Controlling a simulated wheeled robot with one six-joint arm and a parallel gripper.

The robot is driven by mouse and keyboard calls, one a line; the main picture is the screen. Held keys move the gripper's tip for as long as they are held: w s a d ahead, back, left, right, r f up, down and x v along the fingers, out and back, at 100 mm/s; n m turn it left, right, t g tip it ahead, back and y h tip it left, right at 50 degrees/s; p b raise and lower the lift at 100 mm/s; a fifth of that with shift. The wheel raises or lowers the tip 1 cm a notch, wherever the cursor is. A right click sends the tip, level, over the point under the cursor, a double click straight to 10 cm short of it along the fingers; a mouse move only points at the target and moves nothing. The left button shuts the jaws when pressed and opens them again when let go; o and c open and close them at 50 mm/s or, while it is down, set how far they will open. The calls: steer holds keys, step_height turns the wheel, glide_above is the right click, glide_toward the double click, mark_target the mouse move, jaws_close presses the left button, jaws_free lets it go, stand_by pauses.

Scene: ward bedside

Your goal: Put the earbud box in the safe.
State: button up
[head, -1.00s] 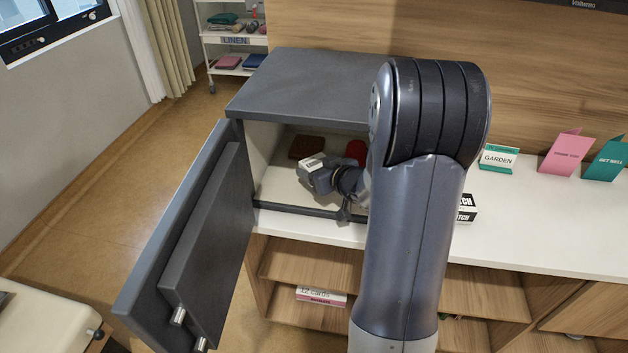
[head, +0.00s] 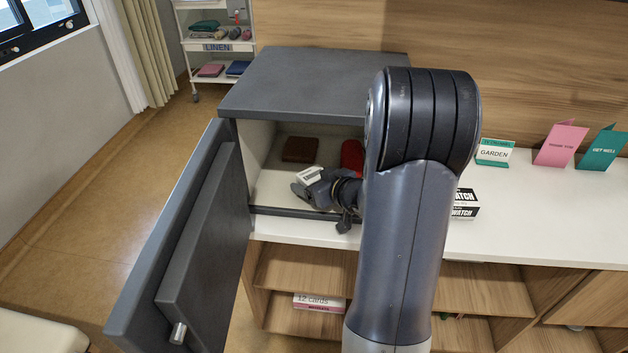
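The safe (head: 310,80) is a dark grey box on the white counter. Its door (head: 185,240) stands wide open to the left. My gripper (head: 312,180) reaches in through the opening. It appears shut on a small white box with dark print, seemingly the earbud box (head: 307,174), inside the safe opening. My arm hides the right part of the opening. I cannot tell whether the box touches the safe floor.
Inside the safe, a brown item (head: 300,149) lies at the back and a red item (head: 352,156) to its right. A watch box (head: 465,204) stands on the counter right of my arm. Cards, including a pink card (head: 561,143), stand farther right.

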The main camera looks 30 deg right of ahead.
steer(key=shift+o, duration=0.5)
steer(key=shift+r, duration=0.1)
steer(key=shift+s+r, duration=0.15)
steer(key=p+v, duration=0.2)
steer(key=v, duration=0.8)
steer(key=shift+s+d+r+p, duration=0.1)
steer(key=shift+s+r+p, duration=0.15)
steer(key=shift+p, duration=0.1)
steer(key=shift+s+r, duration=0.1)
steer(key=shift+s, duration=0.4)
steer(key=shift+c, duration=0.4)
